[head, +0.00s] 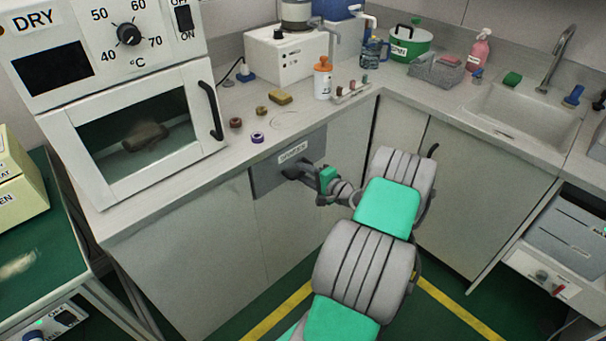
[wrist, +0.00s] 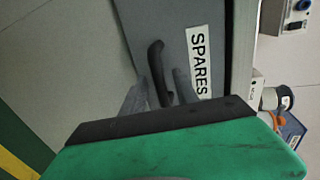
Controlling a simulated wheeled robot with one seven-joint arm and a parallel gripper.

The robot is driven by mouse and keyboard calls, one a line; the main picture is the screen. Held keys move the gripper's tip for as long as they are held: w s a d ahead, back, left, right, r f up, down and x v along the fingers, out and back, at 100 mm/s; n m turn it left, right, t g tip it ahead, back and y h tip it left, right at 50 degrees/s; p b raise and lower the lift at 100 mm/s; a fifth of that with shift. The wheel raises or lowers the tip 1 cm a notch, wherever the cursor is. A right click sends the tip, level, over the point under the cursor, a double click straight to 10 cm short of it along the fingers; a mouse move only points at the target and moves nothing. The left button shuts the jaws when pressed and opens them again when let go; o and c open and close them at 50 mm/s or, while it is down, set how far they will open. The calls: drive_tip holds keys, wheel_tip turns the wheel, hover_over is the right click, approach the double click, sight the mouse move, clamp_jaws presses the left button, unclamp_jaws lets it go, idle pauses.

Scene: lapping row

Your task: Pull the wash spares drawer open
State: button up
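The wash spares drawer has a grey front (head: 262,181) under the counter edge, with a white label (head: 293,151) near its top. The front looks flush with the cabinet. In the wrist view the label (wrist: 199,62) reads SPARES, and a dark bar handle (wrist: 156,62) stands out from the drawer front (wrist: 135,30). My gripper (head: 300,171) is at the handle. In the wrist view my gripper (wrist: 162,82) has one finger on each side of the handle, with a visible gap on the right. Contact on the left side cannot be told.
Green floor with yellow lines lies in front of the drawer.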

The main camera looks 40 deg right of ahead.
drive_tip(key=shift+w, duration=0.35)
drive_tip(key=shift+c, duration=0.3)
clamp_jaws()
idle(0.8)
